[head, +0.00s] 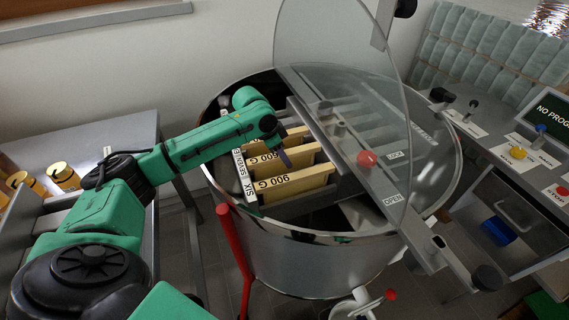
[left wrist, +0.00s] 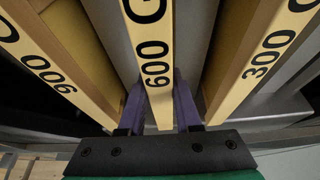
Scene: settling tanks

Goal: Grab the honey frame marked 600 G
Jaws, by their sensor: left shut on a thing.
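The honey frame marked 600 G (head: 306,149) is a pale wooden bar in the round steel tank, between two similar frames. In the left wrist view the 600 G frame (left wrist: 155,60) runs up the middle, with a purple finger on each side of it. My left gripper (head: 283,157) is shut on its top bar; it also shows in the left wrist view (left wrist: 160,104). The frame marked 900 G (head: 293,184) stands nearer in the tank. The frame marked 300 (left wrist: 268,62) is on the other side. The lower parts of the frames are hidden. My right gripper is out of view.
The steel tank (head: 310,262) has a raised clear lid (head: 335,45) and a metal crossbar with a red knob (head: 367,159). A control panel with a screen (head: 556,117) stands at right. Jars (head: 64,176) stand on the left table.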

